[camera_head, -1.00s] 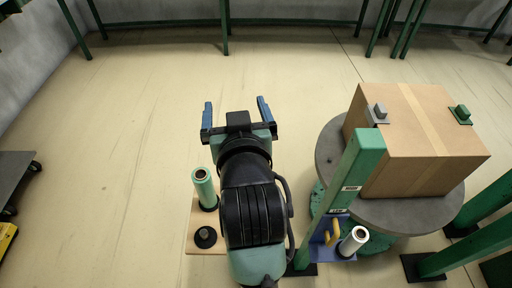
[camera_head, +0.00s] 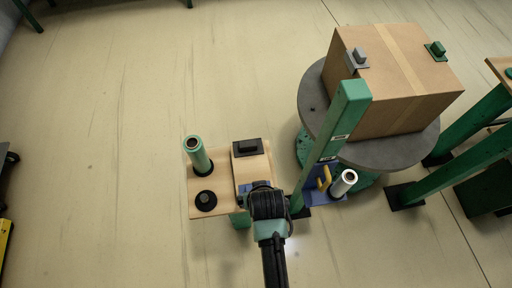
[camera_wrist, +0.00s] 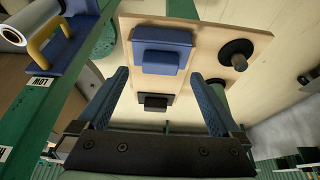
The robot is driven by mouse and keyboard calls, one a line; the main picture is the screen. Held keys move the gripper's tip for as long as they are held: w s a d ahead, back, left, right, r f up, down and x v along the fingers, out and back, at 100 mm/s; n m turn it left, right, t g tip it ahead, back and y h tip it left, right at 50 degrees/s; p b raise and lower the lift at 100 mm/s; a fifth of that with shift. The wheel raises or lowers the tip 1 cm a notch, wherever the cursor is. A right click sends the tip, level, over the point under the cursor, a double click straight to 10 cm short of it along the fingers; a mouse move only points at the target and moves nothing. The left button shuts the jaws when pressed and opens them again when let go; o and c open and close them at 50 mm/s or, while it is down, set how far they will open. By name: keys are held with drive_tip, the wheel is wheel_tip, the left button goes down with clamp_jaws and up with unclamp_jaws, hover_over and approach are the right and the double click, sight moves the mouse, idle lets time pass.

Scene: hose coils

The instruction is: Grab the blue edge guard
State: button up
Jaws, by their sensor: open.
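The blue edge guard (camera_wrist: 162,50) lies on a light wooden board (camera_wrist: 225,50), a block on a flat base, ahead of my fingers in the wrist view. In the head view only a sliver of blue (camera_head: 243,188) shows beside my wrist, which hides the rest. My gripper (camera_wrist: 160,85) is open, with nothing between its two blue fingers. The guard appears in line with the gap and beyond the fingertips; I see no contact. A black edge guard (camera_head: 247,147) lies on the same board and also shows in the wrist view (camera_wrist: 154,102).
The board also carries a green roll (camera_head: 198,155) and a black peg base (camera_head: 205,200). A green post (camera_head: 335,130) and a blue holder with a white roll (camera_head: 343,183) stand right of my wrist. A cardboard box (camera_head: 390,80) sits on a round grey turntable (camera_head: 318,95).

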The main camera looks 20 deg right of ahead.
drive_tip(key=shift+w+x, duration=0.15)
drive_tip(key=shift+x, duration=1.25)
drive_tip(key=shift+w+x, duration=0.15)
drive_tip(key=shift+x, duration=1.25)
drive_tip(key=shift+r, duration=0.1)
drive_tip(key=c, duration=1.3)
